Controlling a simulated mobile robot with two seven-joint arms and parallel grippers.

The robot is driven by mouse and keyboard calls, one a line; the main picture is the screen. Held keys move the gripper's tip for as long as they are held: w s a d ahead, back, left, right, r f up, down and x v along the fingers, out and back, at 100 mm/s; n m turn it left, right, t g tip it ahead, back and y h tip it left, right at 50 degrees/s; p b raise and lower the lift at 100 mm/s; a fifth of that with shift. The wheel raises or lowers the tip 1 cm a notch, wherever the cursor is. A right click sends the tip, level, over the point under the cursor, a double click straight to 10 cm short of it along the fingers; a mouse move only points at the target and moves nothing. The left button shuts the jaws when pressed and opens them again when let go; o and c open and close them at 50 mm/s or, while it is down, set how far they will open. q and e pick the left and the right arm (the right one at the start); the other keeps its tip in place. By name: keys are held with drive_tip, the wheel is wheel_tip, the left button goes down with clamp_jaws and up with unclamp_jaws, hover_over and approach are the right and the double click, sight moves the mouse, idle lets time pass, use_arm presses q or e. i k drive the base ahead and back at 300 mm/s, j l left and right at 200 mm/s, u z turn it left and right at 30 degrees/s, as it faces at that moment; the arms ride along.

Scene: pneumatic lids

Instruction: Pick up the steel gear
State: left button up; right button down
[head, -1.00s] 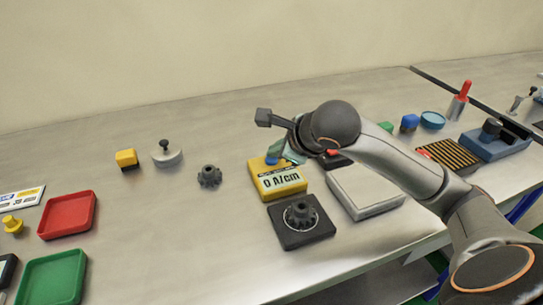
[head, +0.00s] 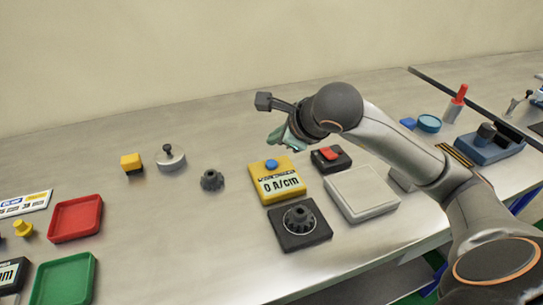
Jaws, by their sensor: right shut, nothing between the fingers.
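A dark grey metal gear (head: 212,181) sits alone on the bench, left of the yellow meter. A second dark gear (head: 299,219) sits on a black square base (head: 288,243) in front of the meter. I cannot tell by colour which one is the steel gear. My right gripper (head: 279,138) is shut and empty, above the bench behind the yellow meter, apart from both gears. Its fingertips are small and partly hidden by the wrist. My left gripper is out of view.
The yellow meter (head: 279,184) has a blue button. A black box with a red switch (head: 331,154) and a white plate (head: 362,191) stand right of it. A red tray (head: 75,218), a green tray (head: 65,280) and a yellow block (head: 131,163) are left.

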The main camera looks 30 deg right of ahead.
sight(300, 218)
drive_tip(key=k, duration=1)
